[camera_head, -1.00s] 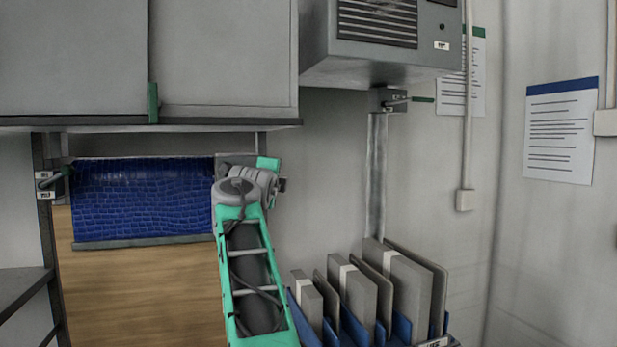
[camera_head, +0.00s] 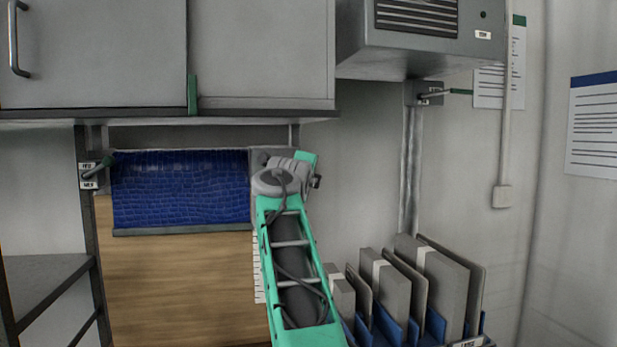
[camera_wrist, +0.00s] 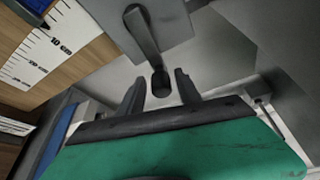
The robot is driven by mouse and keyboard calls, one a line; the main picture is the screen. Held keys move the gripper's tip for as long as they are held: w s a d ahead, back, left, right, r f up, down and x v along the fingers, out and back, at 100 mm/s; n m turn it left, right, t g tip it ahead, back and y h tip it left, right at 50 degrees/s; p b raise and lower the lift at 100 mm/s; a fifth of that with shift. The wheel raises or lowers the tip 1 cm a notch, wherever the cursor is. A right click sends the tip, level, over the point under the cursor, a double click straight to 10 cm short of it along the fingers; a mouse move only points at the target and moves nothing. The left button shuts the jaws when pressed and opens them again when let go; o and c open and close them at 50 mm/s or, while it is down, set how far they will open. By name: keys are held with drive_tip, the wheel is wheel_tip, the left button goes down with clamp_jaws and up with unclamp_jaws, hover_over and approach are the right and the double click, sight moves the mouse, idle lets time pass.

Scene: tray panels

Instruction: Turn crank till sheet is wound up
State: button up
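The blue sheet (camera_head: 180,188) hangs from a roller under the cabinet, with a grey bar along its lower edge and wooden board below. In the wrist view, a dark crank (camera_wrist: 143,32) comes off a grey plate and ends in a round knob (camera_wrist: 160,82). My gripper (camera_wrist: 159,90) is open, with one finger on each side of the knob and gaps visible between. In the head view, my arm covers the sheet's right end and hides the crank and fingertips.
A white centimetre scale (camera_wrist: 50,45) runs beside the sheet. A green-handled lever (camera_head: 98,170) is on the left post, and another lever (camera_head: 445,92) under the grey wall box (camera_head: 425,50). A rack of upright panels (camera_head: 410,290) stands at lower right.

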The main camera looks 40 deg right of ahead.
drive_tip(key=shift+o, duration=0.5)
drive_tip(key=f+b+v, duration=0.1)
drive_tip(key=b+v, duration=0.2)
drive_tip(key=v, duration=0.4)
drive_tip(key=shift+s+a+r, duration=0.3)
drive_tip(key=shift+r, duration=0.25)
